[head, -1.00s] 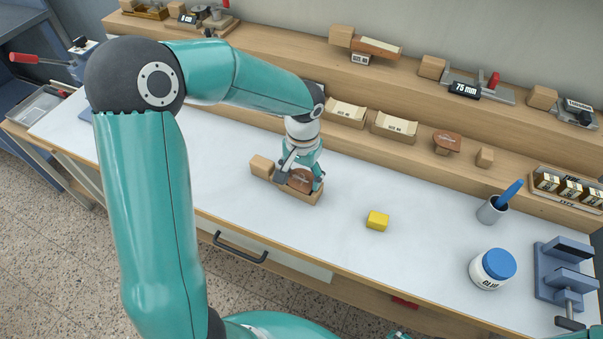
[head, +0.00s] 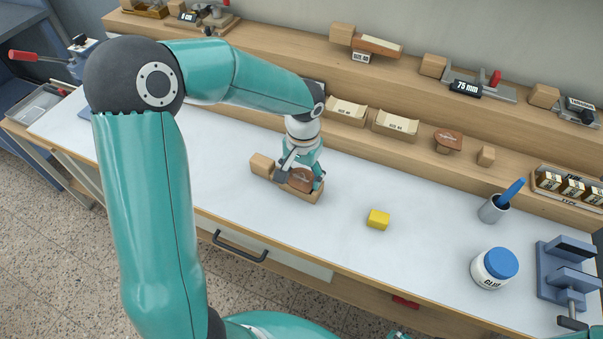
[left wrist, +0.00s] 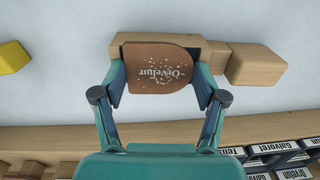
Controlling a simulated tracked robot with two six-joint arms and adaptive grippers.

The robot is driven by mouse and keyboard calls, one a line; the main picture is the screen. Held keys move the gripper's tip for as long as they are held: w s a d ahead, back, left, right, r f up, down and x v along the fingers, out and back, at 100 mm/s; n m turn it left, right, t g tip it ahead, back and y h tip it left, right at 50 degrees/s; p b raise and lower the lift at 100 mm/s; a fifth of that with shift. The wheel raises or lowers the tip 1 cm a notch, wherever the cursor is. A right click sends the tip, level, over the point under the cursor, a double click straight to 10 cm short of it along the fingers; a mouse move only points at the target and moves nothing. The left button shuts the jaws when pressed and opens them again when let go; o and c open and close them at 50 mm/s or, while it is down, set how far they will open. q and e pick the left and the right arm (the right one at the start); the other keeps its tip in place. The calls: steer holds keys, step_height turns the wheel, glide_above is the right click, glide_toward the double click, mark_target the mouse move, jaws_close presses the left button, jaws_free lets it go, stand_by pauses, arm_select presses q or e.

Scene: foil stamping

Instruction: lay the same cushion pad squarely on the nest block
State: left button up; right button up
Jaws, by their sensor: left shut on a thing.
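The brown cushion pad (head: 300,179), with pale "Orvelun" lettering, is between the fingers of my left gripper (head: 299,183). The left wrist view shows the pad (left wrist: 158,70) with a fingertip against each side. The pale wooden nest block (head: 312,197) lies on the white bench under the pad. In the left wrist view the nest block (left wrist: 217,56) shows beyond the pad's far edge and at its right. I cannot tell whether the pad touches the block or hangs just above it. My right gripper is not seen.
A wooden cube (head: 262,165) adjoins the nest block's left end. A yellow block (head: 378,219) stands alone to the right. A glue jar (head: 494,268), a grey cup (head: 492,208) and a blue clamp (head: 566,270) are farther right. Stepped shelves (head: 400,153) line the back.

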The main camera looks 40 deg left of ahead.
mark_target(303, 179)
arm_select(q)
steer(key=shift+f, duration=0.1)
steer(key=o, duration=0.8)
step_height(303, 179, up, 12)
steer(key=shift+d, duration=0.15)
stand_by(0.3)
